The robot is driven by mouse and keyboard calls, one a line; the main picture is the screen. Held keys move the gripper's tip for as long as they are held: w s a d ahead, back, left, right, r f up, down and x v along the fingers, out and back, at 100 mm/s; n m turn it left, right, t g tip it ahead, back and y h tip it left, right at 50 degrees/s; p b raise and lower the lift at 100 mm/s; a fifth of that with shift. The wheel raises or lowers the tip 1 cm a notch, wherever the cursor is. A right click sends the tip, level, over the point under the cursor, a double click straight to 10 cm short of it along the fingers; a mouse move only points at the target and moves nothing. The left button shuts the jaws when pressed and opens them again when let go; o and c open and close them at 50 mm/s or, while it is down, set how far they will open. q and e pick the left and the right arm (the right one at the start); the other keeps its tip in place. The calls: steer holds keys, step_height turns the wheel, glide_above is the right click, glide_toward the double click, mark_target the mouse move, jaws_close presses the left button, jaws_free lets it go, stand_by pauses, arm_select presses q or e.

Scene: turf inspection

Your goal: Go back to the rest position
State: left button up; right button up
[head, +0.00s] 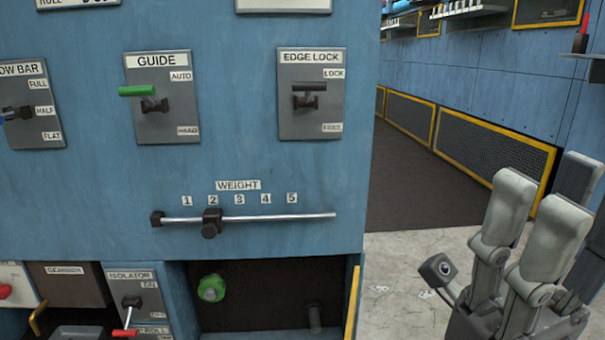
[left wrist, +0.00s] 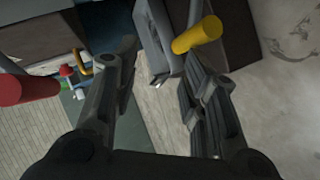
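My right gripper (head: 545,185) stands at the lower right of the head view, with its pale grey fingers pointing up. The fingers look spread, and I see nothing held between them. It is apart from the blue panel (head: 255,120), over the light floor. My left gripper (left wrist: 158,58) shows only in the left wrist view.
The panel carries a green-handled GUIDE lever (head: 138,91), an EDGE LOCK lever (head: 308,88) and a WEIGHT slider (head: 211,222) near 2. A yellow cylinder (left wrist: 197,35) and a red cylinder (left wrist: 25,88) show near my left fingers. Dark floor (head: 410,185) lies open beyond.

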arm_select(q)
steer(key=shift+m+t+h, duration=0.3)
steer(key=shift+h, duration=0.1)
steer(key=w+d+f, duration=0.2)
steer(key=d+f, duration=0.1)
steer(key=shift+w, duration=0.15)
steer(key=shift+w+a, duration=0.25)
steer(key=shift+x, duration=1)
steer(key=shift+a+f, duration=0.1)
steer(key=shift+a, duration=0.45)
